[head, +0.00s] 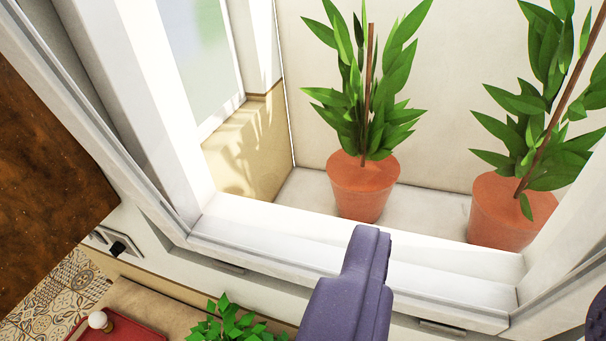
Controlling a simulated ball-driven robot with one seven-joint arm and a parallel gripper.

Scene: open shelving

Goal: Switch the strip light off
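No strip light can be made out in the head view. My gripper (366,245), purple, rises from the bottom edge in front of the window sill. I see it from behind as one block; its finger gap is hidden and it shows nothing held.
A white window frame (335,238) spans the view. Behind it stand two potted plants, one in a middle pot (362,188) and one in a right pot (508,208). A brown wooden surface (45,185) fills the left. Below are a red tray (135,330) and green leaves (232,325).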

